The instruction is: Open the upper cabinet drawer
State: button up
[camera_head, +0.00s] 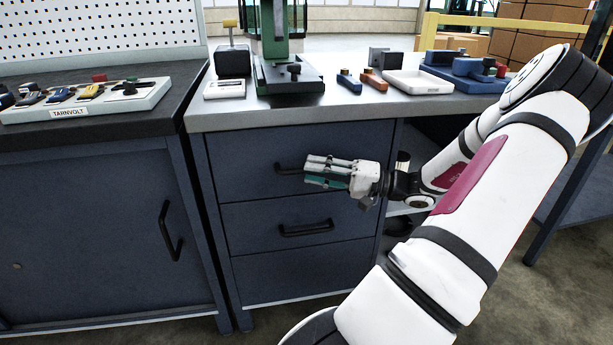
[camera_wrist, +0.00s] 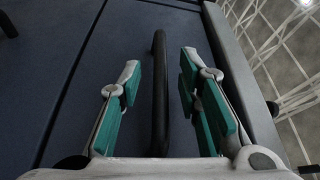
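The upper drawer (camera_head: 240,150) is a dark blue front just under the workbench top, and it is shut. Its black bar handle (camera_head: 284,168) is partly hidden by my gripper (camera_head: 312,172) in the head view. In the wrist view the handle (camera_wrist: 159,90) runs lengthwise between the two teal-padded fingers of my gripper (camera_wrist: 157,85). The fingers are open, with a gap on each side of the handle. I cannot tell from the views how deep the handle sits between the fingertips.
A middle drawer with a black handle (camera_head: 306,229) and a bottom drawer (camera_head: 300,270) lie below. A cabinet door (camera_head: 100,235) with a handle is at the left. The bench top (camera_head: 330,108) overhangs above and holds tools and trays. An open shelf bay is right of the drawers.

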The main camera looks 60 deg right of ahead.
jog(key=shift+x, duration=1.35)
jog(key=shift+c, duration=0.5)
grip_shut()
jog(key=shift+s+a, duration=0.1)
jog(key=shift+s, duration=0.05)
